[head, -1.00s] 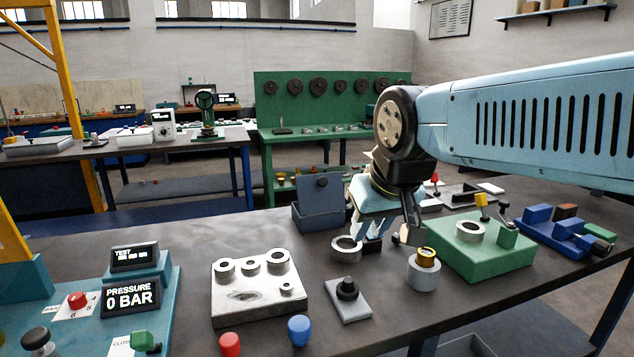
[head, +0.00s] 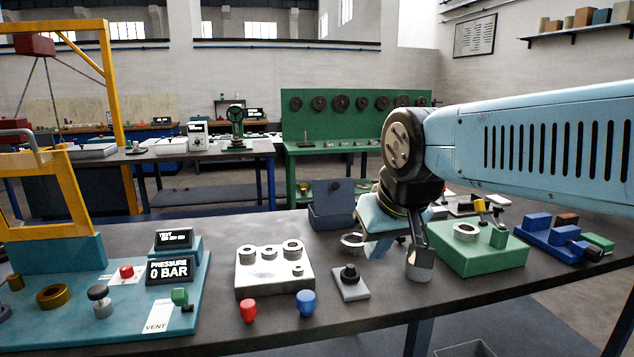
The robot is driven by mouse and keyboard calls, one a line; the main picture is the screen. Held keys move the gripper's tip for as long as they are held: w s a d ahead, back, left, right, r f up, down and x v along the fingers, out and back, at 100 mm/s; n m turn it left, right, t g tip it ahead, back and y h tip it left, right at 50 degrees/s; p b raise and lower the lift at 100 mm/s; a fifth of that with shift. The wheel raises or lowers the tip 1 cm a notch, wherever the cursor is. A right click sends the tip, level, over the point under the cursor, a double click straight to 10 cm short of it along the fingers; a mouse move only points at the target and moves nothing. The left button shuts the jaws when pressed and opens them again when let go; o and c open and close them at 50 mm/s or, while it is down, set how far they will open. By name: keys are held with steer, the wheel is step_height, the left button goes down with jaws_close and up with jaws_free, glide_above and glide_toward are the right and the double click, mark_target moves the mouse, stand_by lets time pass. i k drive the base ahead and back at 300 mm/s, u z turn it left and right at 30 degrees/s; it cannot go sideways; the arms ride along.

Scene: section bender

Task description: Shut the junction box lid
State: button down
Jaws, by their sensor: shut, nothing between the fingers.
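The junction box (head: 331,217) is a dark blue-grey box behind the middle of the bench. Its lid (head: 333,190) stands up at the back, open, with a round dark knob on its face. My gripper (head: 376,252) is shut and empty, pointing down to the right of the box and nearer to me. It is apart from the lid. The arm's end hides part of the bench just right of the box, and the fingertips are hard to make out.
A metal ring (head: 352,241) lies in front of the box. A grey cylinder (head: 420,265) stands partly behind my gripper. A green block (head: 480,253) is to the right, a white block with rings (head: 273,275) to the left. A black knob on a plate (head: 350,283) is in front.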

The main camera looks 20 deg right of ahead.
mark_target(331, 196)
steer(key=u, duration=0.85)
steer(key=k, duration=0.5)
steer(key=z, duration=1)
steer(key=i, duration=1.05)
